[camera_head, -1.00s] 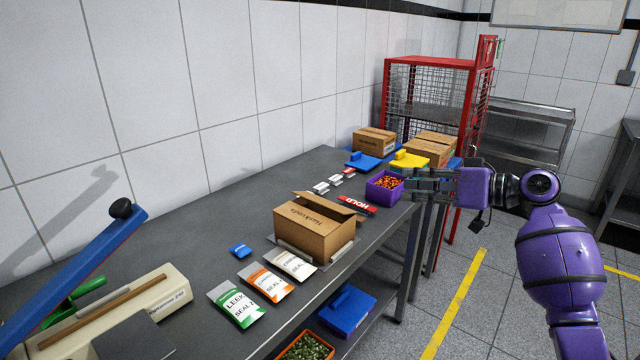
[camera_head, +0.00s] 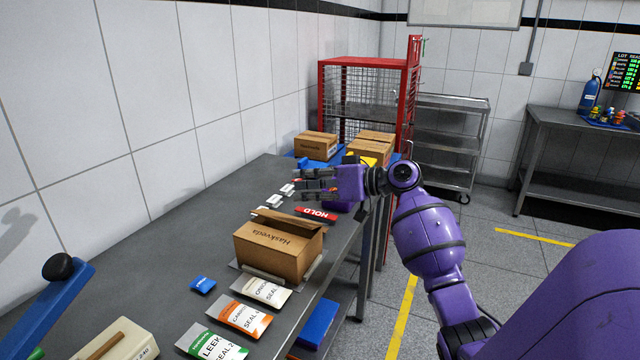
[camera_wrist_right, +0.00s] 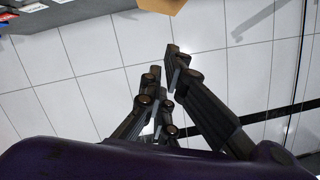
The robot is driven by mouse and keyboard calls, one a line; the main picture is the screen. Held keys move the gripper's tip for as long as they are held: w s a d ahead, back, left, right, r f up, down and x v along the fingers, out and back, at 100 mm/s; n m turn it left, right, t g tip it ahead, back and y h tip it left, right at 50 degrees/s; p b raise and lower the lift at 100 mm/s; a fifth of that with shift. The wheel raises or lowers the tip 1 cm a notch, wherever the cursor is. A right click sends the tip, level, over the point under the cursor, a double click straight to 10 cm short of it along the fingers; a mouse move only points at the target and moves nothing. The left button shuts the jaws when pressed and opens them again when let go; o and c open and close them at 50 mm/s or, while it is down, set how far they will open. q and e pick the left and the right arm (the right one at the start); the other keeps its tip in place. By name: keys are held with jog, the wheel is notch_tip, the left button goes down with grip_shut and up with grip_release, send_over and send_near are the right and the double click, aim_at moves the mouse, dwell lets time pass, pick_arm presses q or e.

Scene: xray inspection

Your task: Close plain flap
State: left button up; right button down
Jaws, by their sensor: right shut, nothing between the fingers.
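The cardboard box (camera_head: 268,250) with lettering on its side stands on the dark table, nearer me than my right gripper. A flap (camera_head: 297,222) along its top is tilted, with a dark gap under it; I cannot tell whether it is the plain flap. My right gripper (camera_head: 303,184) is above the table's right side, beyond the box and apart from it. It is shut and empty; its fingers also show in the right wrist view (camera_wrist_right: 164,75). A cardboard corner (camera_wrist_right: 162,5) shows at that view's top edge; which box it belongs to is unclear. My left gripper is out of view.
A red HOLD strip (camera_head: 316,214) and a mostly hidden purple bin (camera_head: 338,207) lie near the gripper. Seed packets (camera_head: 240,316) lie in front of the box. Closed boxes (camera_head: 316,145) and a red cage (camera_head: 362,100) stand at the back.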

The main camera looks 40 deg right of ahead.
aim_at(292, 219)
jog(key=shift+x, duration=1.1)
jog(key=shift+w+a+f+p, duration=0.15)
jog(key=shift+a+f, duration=0.1)
jog(key=shift+f, duration=0.3)
jog(key=shift+a+f+p, duration=0.15)
jog(key=shift+a+f, duration=0.1)
jog(key=shift+f, duration=0.25)
jog(key=shift+a+f, duration=0.2)
jog(key=shift+f, duration=0.4)
jog(key=shift+a+f, duration=0.1)
jog(key=shift+f, duration=0.15)
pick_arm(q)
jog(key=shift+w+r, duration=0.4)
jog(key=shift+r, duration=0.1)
